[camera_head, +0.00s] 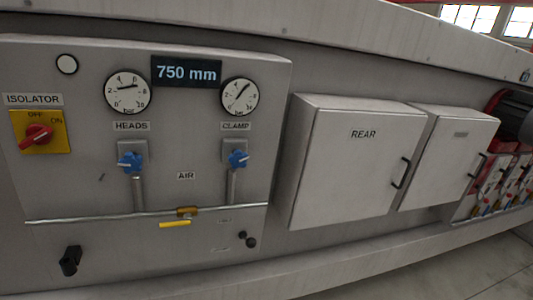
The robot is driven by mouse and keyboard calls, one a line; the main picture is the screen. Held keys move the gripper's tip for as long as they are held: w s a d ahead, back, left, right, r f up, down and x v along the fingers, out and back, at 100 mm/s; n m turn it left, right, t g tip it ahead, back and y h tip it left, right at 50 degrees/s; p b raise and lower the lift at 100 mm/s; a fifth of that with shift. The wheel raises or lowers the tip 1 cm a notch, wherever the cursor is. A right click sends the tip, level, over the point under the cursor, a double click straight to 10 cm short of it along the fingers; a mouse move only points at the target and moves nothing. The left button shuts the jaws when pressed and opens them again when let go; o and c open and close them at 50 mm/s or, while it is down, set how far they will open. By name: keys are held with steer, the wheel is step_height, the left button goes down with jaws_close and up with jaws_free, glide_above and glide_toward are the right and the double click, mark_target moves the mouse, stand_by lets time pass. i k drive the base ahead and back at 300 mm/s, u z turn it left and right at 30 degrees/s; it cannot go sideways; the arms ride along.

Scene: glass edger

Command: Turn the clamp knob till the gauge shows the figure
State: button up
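The blue clamp knob (237,159) sits on a grey valve body under the CLAMP label (236,126), on the right part of the grey panel. The clamp gauge (240,96) is right above that label. It is round and white, and its needle points to the upper right; its figures are too small to read surely. A dark display (187,72) left of the gauge reads "750 mm". My gripper does not show in this view, and nothing touches the knob.
A matching HEADS knob (131,161) and HEADS gauge (127,92) are to the left. A red isolator switch (36,137) is further left. A pipe (110,214) with a yellow lever (174,224) runs below. The REAR cabinet (345,160) juts out at right.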

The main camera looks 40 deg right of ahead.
mark_target(238, 159)
steer(key=k, duration=0.95)
steer(key=z, duration=0.65)
steer(key=i, duration=1.85)
steer(key=u, duration=0.6)
